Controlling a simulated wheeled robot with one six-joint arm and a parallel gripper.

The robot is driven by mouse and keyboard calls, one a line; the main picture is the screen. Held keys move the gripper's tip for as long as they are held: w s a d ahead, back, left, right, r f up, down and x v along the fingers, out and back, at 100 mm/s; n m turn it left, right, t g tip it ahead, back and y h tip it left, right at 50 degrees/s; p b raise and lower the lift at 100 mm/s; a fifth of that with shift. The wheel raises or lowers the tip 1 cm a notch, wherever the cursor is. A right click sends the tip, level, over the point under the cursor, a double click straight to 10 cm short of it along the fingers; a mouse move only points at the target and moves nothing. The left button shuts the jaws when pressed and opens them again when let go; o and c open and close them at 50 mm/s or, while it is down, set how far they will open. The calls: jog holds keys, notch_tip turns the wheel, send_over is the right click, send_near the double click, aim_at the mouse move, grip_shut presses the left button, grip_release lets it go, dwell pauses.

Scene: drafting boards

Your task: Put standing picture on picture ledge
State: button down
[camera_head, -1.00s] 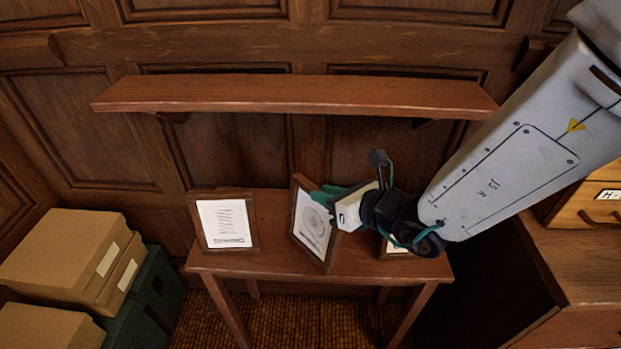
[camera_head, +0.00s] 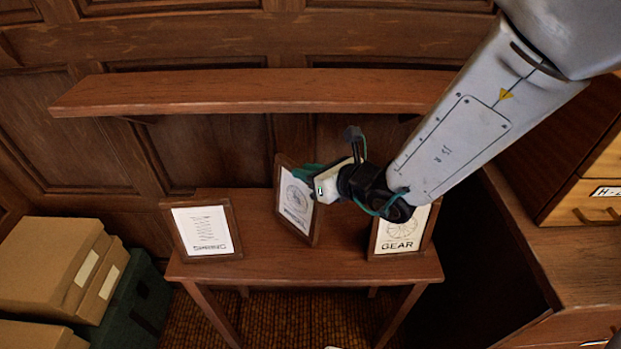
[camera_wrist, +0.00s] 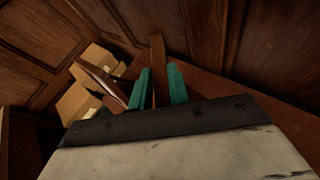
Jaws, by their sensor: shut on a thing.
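My gripper (camera_head: 316,180) is shut on the edge of a wood-framed picture (camera_head: 295,200) with a round drawing. In the head view this picture is tilted and turned, over the middle of the small table (camera_head: 262,268); I cannot tell whether its lower edge touches the top. In the wrist view the green fingers (camera_wrist: 158,88) close around the thin frame (camera_wrist: 157,55). A spring picture (camera_head: 203,230) stands at the table's left, and a gear picture (camera_head: 404,232) stands at its right, partly behind my arm. The picture ledge (camera_head: 250,95) on the wall above is bare.
Cardboard boxes (camera_head: 50,268) and a green box (camera_head: 135,300) stand at the left. A wooden cabinet (camera_head: 575,260) stands at the right. The panelled wall is close behind the table. Open space lies between ledge and table.

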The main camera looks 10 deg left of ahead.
aim_at(304, 196)
jog(key=shift+s+a+f, duration=0.1)
jog(key=shift+s+f, duration=0.05)
jog(key=shift+f, duration=1.4)
jog(key=c, duration=1.3)
grip_release()
